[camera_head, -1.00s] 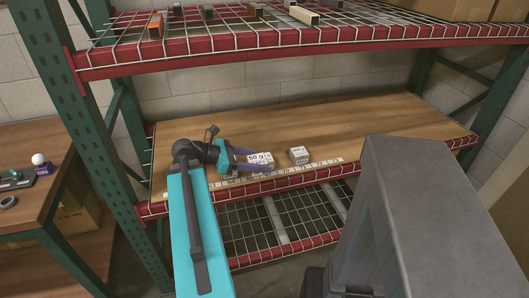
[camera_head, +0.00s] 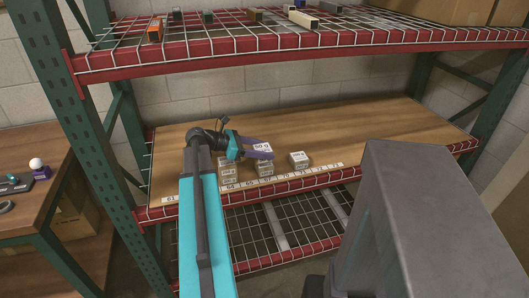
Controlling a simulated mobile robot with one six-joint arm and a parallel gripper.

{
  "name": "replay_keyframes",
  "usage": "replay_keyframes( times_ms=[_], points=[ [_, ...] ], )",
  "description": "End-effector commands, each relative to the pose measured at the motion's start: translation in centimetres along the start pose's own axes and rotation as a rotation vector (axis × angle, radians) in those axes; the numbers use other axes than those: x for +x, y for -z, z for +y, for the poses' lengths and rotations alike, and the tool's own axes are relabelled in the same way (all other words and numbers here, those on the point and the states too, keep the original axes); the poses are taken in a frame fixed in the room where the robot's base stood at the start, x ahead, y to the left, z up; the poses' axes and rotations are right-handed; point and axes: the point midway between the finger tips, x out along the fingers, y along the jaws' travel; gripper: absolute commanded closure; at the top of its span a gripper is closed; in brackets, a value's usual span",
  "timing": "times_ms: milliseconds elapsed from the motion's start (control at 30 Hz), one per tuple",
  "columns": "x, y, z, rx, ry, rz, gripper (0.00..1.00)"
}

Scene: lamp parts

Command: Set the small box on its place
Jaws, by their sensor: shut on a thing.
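My gripper (camera_head: 258,149) reaches in from the left over the wooden shelf, with its purple fingers shut on a small white box (camera_head: 262,147) with dark print on top. Below the held box in the picture, a grey-white box (camera_head: 265,168) stands near the shelf's front; I cannot tell whether the two touch. Another box or short stack (camera_head: 228,172) stands to its left, partly behind my arm. A third box (camera_head: 299,159) stands to the right. A strip of numbered labels (camera_head: 290,174) runs along the shelf's front edge, partly hidden by my arm.
The wooden shelf (camera_head: 390,130) is bare to the right and behind the boxes. A wire shelf (camera_head: 210,40) with small blocks hangs above, and a lower wire shelf lies below. Green uprights (camera_head: 95,130) flank the rack. A side table stands at the left.

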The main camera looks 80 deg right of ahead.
Motion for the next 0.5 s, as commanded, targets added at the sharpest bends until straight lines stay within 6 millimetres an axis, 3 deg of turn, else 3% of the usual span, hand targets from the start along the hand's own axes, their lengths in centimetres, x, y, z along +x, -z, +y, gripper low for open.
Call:
replay_keyframes(
  times_ms=[200, 500],
  points=[
    [1.1, -0.2, 2.5, -0.001, 0.000, 0.000, 0.71],
    [1.7, -0.3, 3.5, 0.000, -0.001, 0.000, 0.71]
  ],
)
